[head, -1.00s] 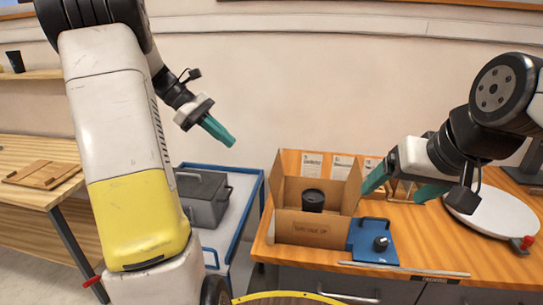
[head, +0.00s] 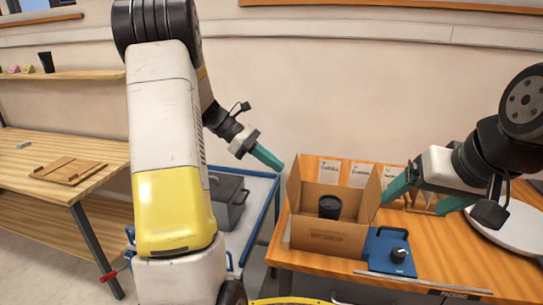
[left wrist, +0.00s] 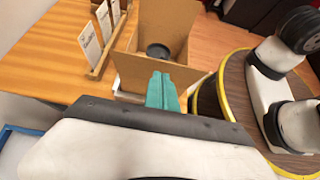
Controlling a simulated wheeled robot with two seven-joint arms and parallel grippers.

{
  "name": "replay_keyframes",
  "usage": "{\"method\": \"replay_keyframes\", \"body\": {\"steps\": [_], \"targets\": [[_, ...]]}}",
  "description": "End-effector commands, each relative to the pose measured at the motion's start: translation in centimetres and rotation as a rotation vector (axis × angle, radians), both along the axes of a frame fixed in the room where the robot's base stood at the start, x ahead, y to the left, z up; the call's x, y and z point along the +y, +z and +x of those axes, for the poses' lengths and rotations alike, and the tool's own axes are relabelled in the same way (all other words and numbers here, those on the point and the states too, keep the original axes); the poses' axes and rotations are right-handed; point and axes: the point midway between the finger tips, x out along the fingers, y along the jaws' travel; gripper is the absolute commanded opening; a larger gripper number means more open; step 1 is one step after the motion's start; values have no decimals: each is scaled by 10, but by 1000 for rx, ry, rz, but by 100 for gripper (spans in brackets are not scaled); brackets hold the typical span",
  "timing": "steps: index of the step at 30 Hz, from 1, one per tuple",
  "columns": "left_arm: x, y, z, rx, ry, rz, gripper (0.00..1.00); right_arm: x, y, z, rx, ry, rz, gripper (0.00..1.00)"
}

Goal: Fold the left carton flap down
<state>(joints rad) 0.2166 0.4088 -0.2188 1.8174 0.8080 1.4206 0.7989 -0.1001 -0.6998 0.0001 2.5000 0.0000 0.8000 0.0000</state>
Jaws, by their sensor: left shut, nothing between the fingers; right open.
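The open brown carton (head: 327,237) stands on the orange wooden table with a black lidded cup (head: 330,207) inside. Its left flap (head: 294,185) stands up, and its right side also rises above the rim. My left gripper (head: 267,157) is shut and empty, its teal fingers pointing down toward the left flap from just left of it. Whether they touch is unclear. In the left wrist view the shut fingers (left wrist: 162,90) overlap the near cardboard, with the cup (left wrist: 158,50) beyond. My right gripper (head: 425,197) is open, one finger close to the carton's right side.
A blue device with a black knob (head: 390,250) sits right of the carton. Labelled cards (head: 358,175) stand behind. A blue-railed cart (head: 262,222) with a grey box (head: 228,200) stands left of the table. A white round plate (head: 510,235) lies far right.

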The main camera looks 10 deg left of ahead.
Motion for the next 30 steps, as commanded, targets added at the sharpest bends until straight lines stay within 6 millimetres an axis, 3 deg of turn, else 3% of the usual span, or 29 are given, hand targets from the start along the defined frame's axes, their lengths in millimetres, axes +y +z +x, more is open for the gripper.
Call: {"method": "replay_keyframes", "body": {"steps": [6, 30], "targets": [[-16, 3, 0, -1, -1, 1, 0, 0, 0, 0, 0, 0, 0, 84], [-24, 7, 0, -2, 0, 69, 0, 0, 0, 0, 0, 0, 0, 84]]}}
